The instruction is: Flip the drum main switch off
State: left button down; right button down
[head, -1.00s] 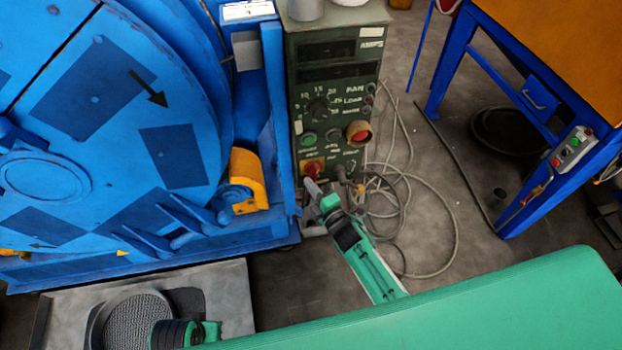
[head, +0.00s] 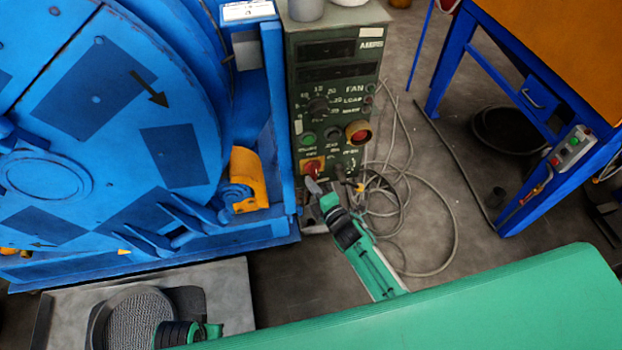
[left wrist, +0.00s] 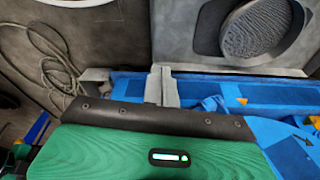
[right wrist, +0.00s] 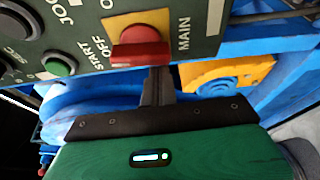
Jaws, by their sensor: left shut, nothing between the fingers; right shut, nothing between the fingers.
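The main switch (head: 313,166) is a red knob on a yellow plate, low on the dark green control panel (head: 340,95). In the right wrist view the red switch (right wrist: 140,48) fills the top middle, between the printed words OFF and MAIN. Its handle lies across that picture. My right gripper (right wrist: 158,84) is shut and empty, its fingertips right at the handle's lower edge; I cannot tell whether they touch. In the head view this gripper (head: 312,184) is just below the switch. My left gripper (left wrist: 161,85) is shut and empty, away from the panel.
The big blue drum (head: 90,120) stands left of the panel, with an orange guard (head: 248,178) nearby. Loose cables (head: 405,215) lie on the floor to the right. A blue-legged table (head: 560,60) is at the far right. A grey round mesh piece (head: 135,318) sits at lower left.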

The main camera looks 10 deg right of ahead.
pick_arm(q)
jog(key=shift+d, duration=0.2)
pick_arm(e)
jog(key=shift+s, duration=0.15)
pick_arm(q)
jog(key=shift+a+f, duration=0.25)
pick_arm(e)
jog(key=v, duration=1.3)
jog(key=shift+s+d, duration=0.2)
jog(key=shift+s, duration=0.05)
pick_arm(q)
jog(key=shift+d, duration=0.35)
jog(key=shift+a, duration=0.1)
